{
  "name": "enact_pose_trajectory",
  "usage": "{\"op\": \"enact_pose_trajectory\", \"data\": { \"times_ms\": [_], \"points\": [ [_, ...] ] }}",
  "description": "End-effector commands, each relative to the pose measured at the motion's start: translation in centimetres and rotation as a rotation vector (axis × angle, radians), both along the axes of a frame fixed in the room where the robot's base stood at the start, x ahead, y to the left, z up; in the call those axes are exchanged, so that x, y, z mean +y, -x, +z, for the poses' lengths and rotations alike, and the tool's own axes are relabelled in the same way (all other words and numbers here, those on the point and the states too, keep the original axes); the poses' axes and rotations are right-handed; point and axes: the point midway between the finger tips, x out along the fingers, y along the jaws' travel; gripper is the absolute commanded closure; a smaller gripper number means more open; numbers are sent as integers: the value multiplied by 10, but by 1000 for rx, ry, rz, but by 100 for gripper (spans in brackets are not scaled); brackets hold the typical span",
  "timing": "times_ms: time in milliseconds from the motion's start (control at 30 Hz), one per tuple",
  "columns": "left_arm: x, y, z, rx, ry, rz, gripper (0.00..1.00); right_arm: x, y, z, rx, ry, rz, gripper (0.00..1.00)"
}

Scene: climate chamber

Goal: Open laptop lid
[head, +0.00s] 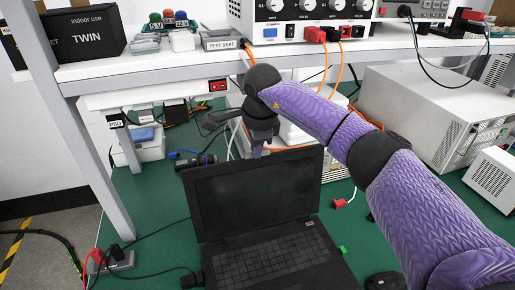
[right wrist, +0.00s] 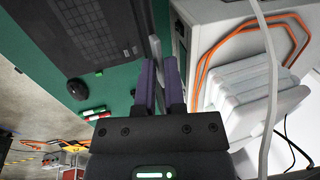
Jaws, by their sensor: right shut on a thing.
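A black laptop stands on the green bench mat, its keyboard base (head: 270,262) toward me and its lid (head: 255,195) raised, with the dark screen facing me. My right gripper (head: 259,150) is at the lid's top edge, its arm reaching in from the right. In the right wrist view, the two purple fingers of the right gripper (right wrist: 161,82) are close together at the thin lid edge (right wrist: 156,45), with the keyboard (right wrist: 92,28) to the left. The right gripper is shut on the lid. The fingertips are partly hidden in the head view. My left gripper is not in view.
A shelf (head: 200,64) with a power supply (head: 300,22) runs above the laptop. Behind the lid are white boxes and orange cables. A mouse (head: 385,281) lies right of the laptop. A grey instrument (head: 430,115) stands at right.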

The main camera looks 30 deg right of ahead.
Motion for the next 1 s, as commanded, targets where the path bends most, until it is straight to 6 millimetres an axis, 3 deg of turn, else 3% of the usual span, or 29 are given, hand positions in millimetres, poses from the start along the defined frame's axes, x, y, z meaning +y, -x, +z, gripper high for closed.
{"op": "enact_pose_trajectory", "data": {
  "times_ms": [33,167,200,467,800,1000],
  "points": [
    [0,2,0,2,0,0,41,0,0,1,-3,0,0,86],
    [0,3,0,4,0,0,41,0,0,1,-2,0,0,58],
    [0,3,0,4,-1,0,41,0,0,1,-2,0,0,56],
    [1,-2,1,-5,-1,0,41,0,0,3,-2,-1,-1,56],
    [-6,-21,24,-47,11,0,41,4,17,80,-6,0,0,56],
    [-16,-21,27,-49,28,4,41,5,22,98,-2,-1,-1,56]
  ]
}}
